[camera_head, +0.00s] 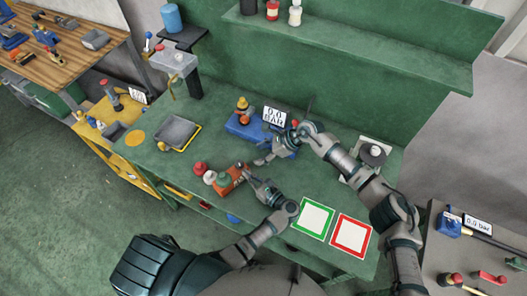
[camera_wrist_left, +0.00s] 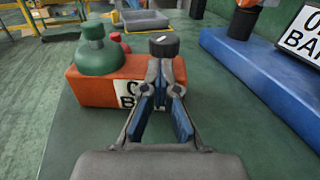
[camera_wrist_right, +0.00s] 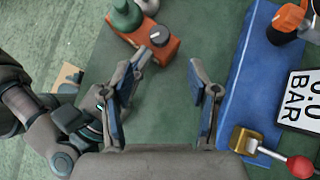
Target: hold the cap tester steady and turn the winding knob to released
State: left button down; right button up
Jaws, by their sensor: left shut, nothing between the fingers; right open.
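An orange box (camera_head: 229,178), apparently the cap tester, stands on the green bench. In the left wrist view it (camera_wrist_left: 88,92) carries a green cap-shaped part (camera_wrist_left: 97,52), a black knob (camera_wrist_left: 164,46) with a white mark, and a partly hidden BAR label (camera_wrist_left: 126,92). My left gripper (camera_wrist_left: 166,66) is shut and empty, its tips right at the near side of the knob; contact cannot be told. My right gripper (camera_wrist_right: 165,75) is open and empty above the bench, between the orange box (camera_wrist_right: 155,50) and a blue device (camera_wrist_right: 245,85).
The blue device (camera_head: 243,129) has an orange knob (camera_wrist_right: 287,22), a red-tipped lever (camera_wrist_right: 299,166) and a display (camera_head: 275,115). A grey tray (camera_head: 178,133) lies to the left. A green-framed pad (camera_head: 314,218) and red-framed pad (camera_head: 351,235) lie at the front right.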

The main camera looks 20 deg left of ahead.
jog(key=shift+w+d+r, duration=0.1)
jog(key=shift+d+r, duration=0.25)
jog(key=shift+r, duration=0.05)
